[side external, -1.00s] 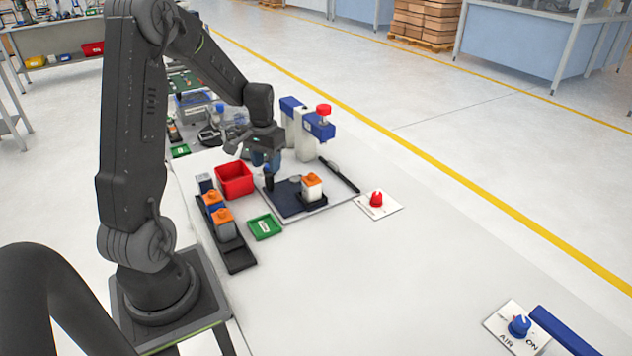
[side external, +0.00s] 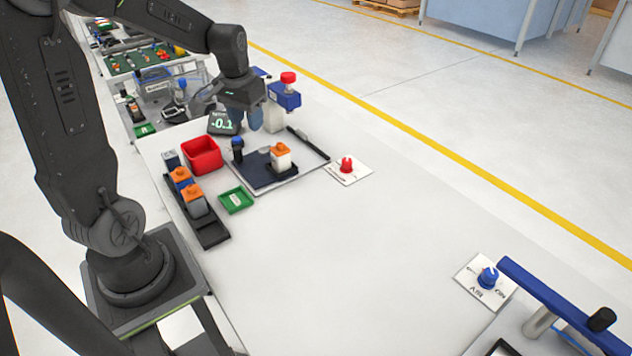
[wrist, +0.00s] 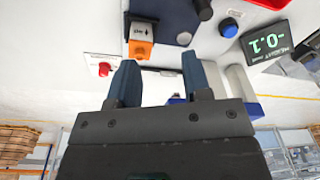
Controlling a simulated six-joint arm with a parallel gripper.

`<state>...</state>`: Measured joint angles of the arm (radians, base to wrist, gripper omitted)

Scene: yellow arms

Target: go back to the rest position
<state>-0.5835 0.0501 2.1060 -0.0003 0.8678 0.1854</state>
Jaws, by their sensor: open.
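My gripper (side external: 248,120) hangs above the far part of the white table, behind the dark mat and next to the blue-and-white press with the red knob (side external: 287,82). In the wrist view its two blue fingers (wrist: 157,80) are apart with nothing between them. A small dark item with a blue top (side external: 237,150) stands at the mat's back left.
A display (side external: 222,122) reads -0.1. A red knob (side external: 346,165) and a blue knob (side external: 487,277) sit on plates. The table's front middle is clear.

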